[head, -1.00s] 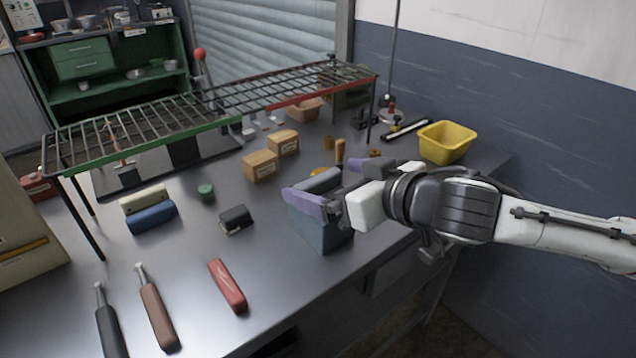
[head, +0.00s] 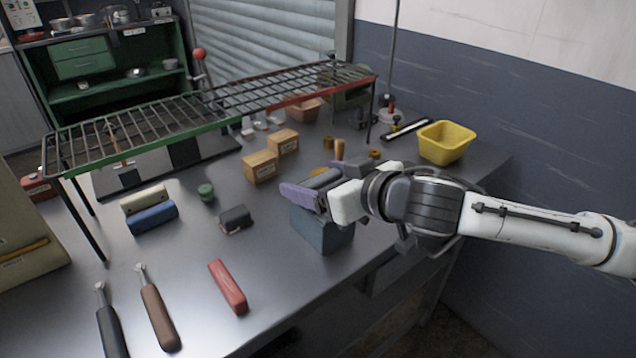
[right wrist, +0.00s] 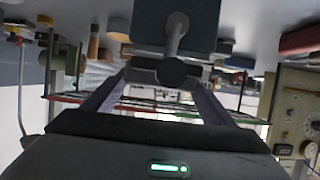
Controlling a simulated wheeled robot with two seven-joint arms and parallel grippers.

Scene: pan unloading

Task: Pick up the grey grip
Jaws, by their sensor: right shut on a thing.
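The grey grip (head: 322,179) is a short grey bar on top of a blue-grey block (head: 323,231) that stands near the front right edge of the table. My right gripper (head: 308,187), with purple fingers, is shut on the grip from the right. In the right wrist view the grip's dark round end (right wrist: 178,72) shows between the two fingers, close to the block (right wrist: 150,22). I cannot tell any gap between grip and block. My left gripper is not in view.
A wire rack (head: 225,98) on legs spans the back of the table. Wooden blocks (head: 261,166), a black block (head: 236,218), a red handle (head: 228,286) and a yellow bin (head: 445,142) stand around. Bare table lies left of the blue-grey block.

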